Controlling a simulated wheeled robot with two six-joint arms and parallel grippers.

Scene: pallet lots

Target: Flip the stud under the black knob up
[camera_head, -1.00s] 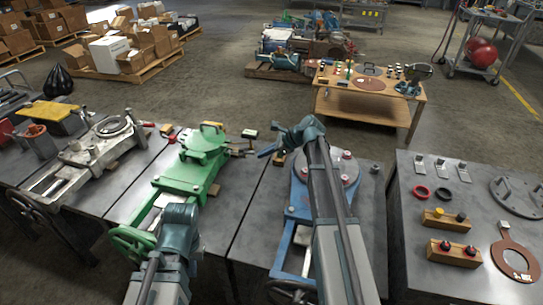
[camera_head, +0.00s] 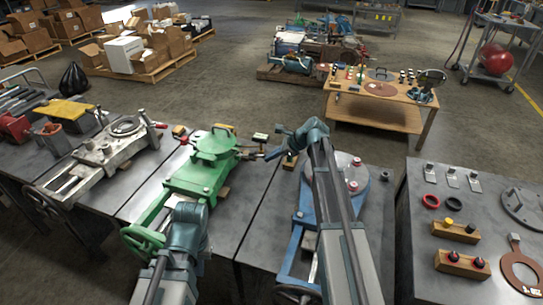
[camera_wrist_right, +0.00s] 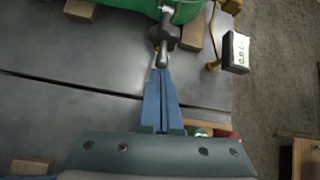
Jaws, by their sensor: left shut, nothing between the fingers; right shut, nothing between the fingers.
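The green valve-like fixture (camera_head: 205,165) lies on the middle-left grey table. At its right end is a small grey metal stud with a dark rounded head (camera_wrist_right: 165,36), seen in the right wrist view; I take this as the stud with the black knob, but the colour is unclear. My right gripper (camera_head: 272,154) is shut and empty. It reaches left from the arm, and its blue fingertips (camera_wrist_right: 160,74) lie at the stud's lower end; contact cannot be told. My left gripper (camera_head: 187,215) is above the green fixture's near end, its fingers hidden.
A white-faced tag (camera_wrist_right: 236,52) on a yellow stem stands beside the stud. A blue fixture (camera_head: 308,212) sits under my right arm, and a grey fixture (camera_head: 100,150) at left. The right table (camera_head: 405,235) holds knobbed wooden blocks (camera_head: 455,232), rings and plates.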

